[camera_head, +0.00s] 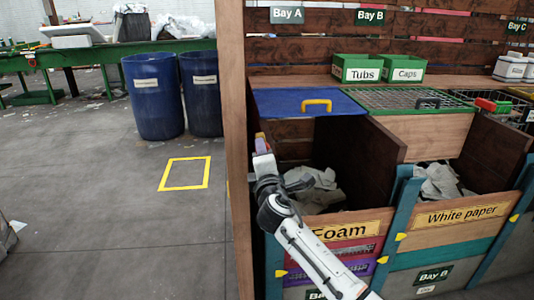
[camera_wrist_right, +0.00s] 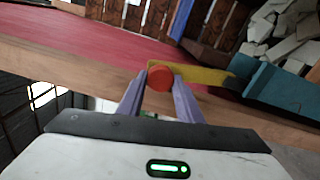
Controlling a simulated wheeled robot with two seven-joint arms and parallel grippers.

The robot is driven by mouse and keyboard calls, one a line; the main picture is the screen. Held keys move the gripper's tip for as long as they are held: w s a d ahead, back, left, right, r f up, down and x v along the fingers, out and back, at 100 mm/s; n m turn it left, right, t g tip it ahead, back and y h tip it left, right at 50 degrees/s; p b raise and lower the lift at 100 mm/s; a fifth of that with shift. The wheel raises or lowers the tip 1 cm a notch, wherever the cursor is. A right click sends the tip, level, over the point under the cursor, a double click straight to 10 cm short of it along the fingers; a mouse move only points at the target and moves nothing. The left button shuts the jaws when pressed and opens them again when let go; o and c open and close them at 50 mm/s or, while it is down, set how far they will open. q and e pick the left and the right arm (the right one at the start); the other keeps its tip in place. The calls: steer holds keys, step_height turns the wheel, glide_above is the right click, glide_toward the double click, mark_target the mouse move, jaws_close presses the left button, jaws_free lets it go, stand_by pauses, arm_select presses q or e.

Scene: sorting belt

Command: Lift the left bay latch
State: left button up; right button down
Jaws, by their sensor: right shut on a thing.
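In the right wrist view, the left bay latch (camera_wrist_right: 205,76) is a yellow bar with a round red knob (camera_wrist_right: 160,78) at its end. The bar runs right towards a blue-green post. My right gripper (camera_wrist_right: 159,92) has its purple fingers on either side of the knob, shut on it. In the head view my right gripper (camera_head: 261,142) is at the left side of the Foam bay (camera_head: 352,222), by the wooden post. The latch is mostly hidden there by my gripper and arm. My left gripper is not in view.
A blue lid (camera_head: 270,102) with a yellow handle (camera_head: 317,104) lies at the back of the Foam bay, which holds pale scraps. The White paper bay (camera_head: 462,215) is to its right. A tall wooden post (camera_head: 236,150) stands close on the left. Blue barrels (camera_head: 153,95) stand beyond.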

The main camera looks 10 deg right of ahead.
steer(key=shift+a, duration=0.1)
stand_by(0.3)
steer(key=c, duration=1.3)
jaws_free()
steer(key=s, duration=0.7)
steer(key=s+a, duration=0.1)
steer(key=s, duration=0.2)
steer(key=shift+s, duration=0.15)
